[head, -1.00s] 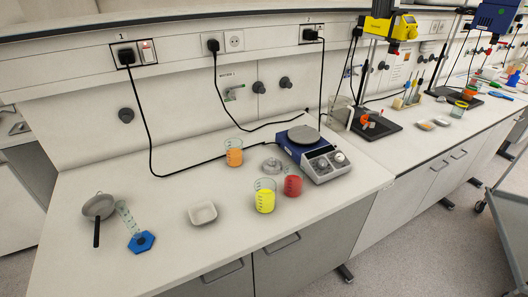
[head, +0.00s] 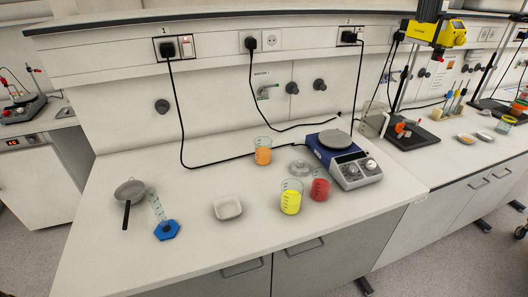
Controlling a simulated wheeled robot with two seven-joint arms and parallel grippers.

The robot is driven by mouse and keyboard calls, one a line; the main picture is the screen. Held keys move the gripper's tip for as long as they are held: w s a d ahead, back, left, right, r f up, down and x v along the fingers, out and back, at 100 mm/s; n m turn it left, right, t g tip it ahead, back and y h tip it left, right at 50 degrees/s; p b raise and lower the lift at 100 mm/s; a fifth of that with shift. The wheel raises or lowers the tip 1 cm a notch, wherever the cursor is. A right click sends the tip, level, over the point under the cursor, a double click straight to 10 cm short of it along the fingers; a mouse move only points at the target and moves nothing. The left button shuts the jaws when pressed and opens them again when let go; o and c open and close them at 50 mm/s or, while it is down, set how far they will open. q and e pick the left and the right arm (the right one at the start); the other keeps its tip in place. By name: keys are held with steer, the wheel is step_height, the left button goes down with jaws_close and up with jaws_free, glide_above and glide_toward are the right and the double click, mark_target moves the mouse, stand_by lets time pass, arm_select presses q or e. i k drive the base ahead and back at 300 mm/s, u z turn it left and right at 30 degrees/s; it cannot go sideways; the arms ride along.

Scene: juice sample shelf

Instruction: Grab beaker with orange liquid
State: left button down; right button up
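The beaker with orange liquid (head: 263,153) stands upright on the white bench (head: 110,252), toward the back and left of the blue hotplate (head: 345,160). A beaker with yellow liquid (head: 291,200) and a beaker with red liquid (head: 320,187) stand nearer the front edge, to its right. Neither of my grippers shows in the head view, and nothing holds the orange beaker.
A small glass dish (head: 300,168) lies between the orange beaker and the hotplate. A white weighing dish (head: 228,208), a blue-based cylinder (head: 166,230) and a strainer (head: 129,190) are at left. A black cable (head: 200,166) runs behind the orange beaker.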

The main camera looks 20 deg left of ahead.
mark_target(262, 144)
steer(key=z, duration=2.05)
steer(key=i, duration=2.35)
steer(key=u, duration=3.1)
